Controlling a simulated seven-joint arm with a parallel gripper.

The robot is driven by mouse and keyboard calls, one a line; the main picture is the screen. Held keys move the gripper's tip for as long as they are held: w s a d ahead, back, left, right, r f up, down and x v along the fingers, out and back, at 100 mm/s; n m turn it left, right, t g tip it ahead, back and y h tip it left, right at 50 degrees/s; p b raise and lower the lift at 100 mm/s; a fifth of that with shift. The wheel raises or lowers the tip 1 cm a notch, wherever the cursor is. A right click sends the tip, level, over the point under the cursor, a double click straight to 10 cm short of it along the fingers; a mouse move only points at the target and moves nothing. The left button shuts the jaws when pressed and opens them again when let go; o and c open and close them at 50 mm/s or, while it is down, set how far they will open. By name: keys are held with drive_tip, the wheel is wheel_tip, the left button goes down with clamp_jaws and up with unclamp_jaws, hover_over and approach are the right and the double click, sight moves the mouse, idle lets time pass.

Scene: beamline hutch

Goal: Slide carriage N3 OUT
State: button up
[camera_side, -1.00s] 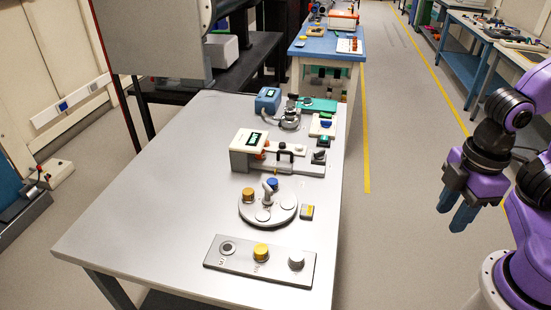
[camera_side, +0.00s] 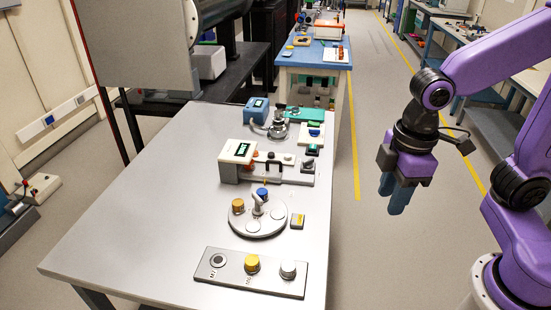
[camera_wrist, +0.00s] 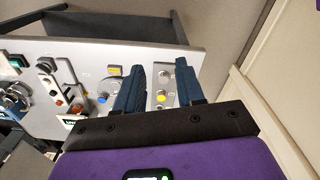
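A slide unit stands on the grey table, with a white display box (camera_side: 238,152) at its left end and a flat light-grey rail (camera_side: 295,175) running right. A black arch-shaped handle (camera_side: 274,165) stands on the rail, beside small knobs. I cannot read an N3 label, so I cannot confirm this is the carriage. In the wrist view the display box (camera_wrist: 72,121) and rail (camera_wrist: 66,72) lie at the left. My gripper (camera_side: 391,200) hangs off the table's right side, pointing down, apart from everything. Its blue fingers (camera_wrist: 161,70) are apart and empty.
Nearer on the table (camera_side: 140,215) are a round plate (camera_side: 270,222) with knobs and a lever, and a panel (camera_side: 222,276) with a yellow knob. Behind the slide unit are a blue box (camera_side: 256,110) and green-topped parts (camera_side: 303,114). The table's left part is clear.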

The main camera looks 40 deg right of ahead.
drive_tip(key=w+a+r, duration=0.1)
drive_tip(key=w+a, duration=0.3)
drive_tip(key=w, duration=0.6)
drive_tip(key=m+t+h, duration=0.1)
drive_tip(key=m+h, duration=0.1)
drive_tip(key=m, duration=0.1)
hover_over(278, 162)
drive_tip(key=s+a, duration=0.2)
drive_tip(key=x, duration=1.3)
drive_tip(key=a+x, duration=0.1)
drive_tip(key=x, duration=0.5)
drive_tip(key=shift+s+f, duration=0.25)
clamp_jaws()
